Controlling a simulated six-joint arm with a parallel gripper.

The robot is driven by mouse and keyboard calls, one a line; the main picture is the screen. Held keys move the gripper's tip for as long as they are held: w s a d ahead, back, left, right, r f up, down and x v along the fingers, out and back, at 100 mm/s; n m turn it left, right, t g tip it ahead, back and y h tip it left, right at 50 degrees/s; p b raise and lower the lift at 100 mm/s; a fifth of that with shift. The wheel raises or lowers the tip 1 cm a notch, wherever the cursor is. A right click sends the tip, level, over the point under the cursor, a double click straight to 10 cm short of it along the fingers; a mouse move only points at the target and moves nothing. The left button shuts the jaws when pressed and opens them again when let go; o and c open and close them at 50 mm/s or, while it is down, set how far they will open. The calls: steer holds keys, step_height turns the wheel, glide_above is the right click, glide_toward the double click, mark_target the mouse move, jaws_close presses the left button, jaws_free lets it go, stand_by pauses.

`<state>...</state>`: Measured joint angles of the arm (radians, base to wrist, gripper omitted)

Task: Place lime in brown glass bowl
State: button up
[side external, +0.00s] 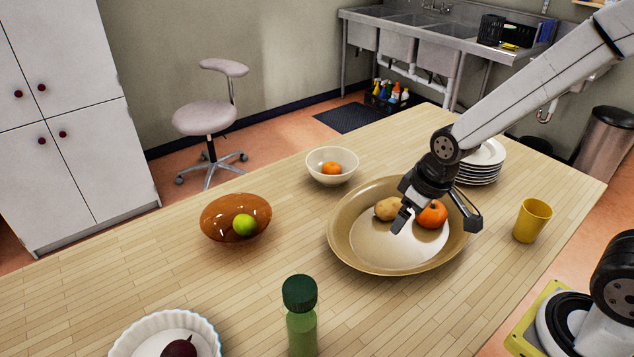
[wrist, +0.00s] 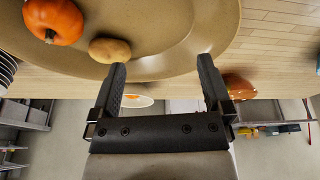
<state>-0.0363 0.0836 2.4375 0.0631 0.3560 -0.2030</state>
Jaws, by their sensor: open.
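The green lime (side external: 244,225) lies inside the brown glass bowl (side external: 218,209), which stands on the wooden table at the left of the side view. Part of the brown bowl also shows in the wrist view (wrist: 238,88), where I cannot make out the lime. My gripper (side external: 437,221) is open over the large tan dish, to the right of the brown bowl and well apart from it. In the wrist view nothing sits between its two fingers (wrist: 162,64).
The tan dish (side external: 345,245) holds a potato (side external: 387,209) and an orange-red fruit or vegetable (side external: 432,214). Around it stand a cream bowl (side external: 318,159) with an orange fruit, stacked plates (side external: 481,172), a yellow cup (side external: 532,221), a green bottle (side external: 301,328) and a white fluted dish (side external: 133,336).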

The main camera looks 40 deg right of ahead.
steer(key=shift+s+d+f+m, duration=0.1)
steer(key=shift+s+d+m, duration=0.2)
steer(key=shift+s, duration=0.4)
steer(key=shift+s+d+f+m, duration=0.15)
steer(key=shift+s+d+m, duration=0.15)
steer(key=shift+s, duration=0.45)
steer(key=shift+s+d+f+m, duration=0.1)
steer(key=shift+s+d+m, duration=0.1)
steer(key=shift+s+m, duration=0.35)
steer(key=shift+s, duration=0.15)
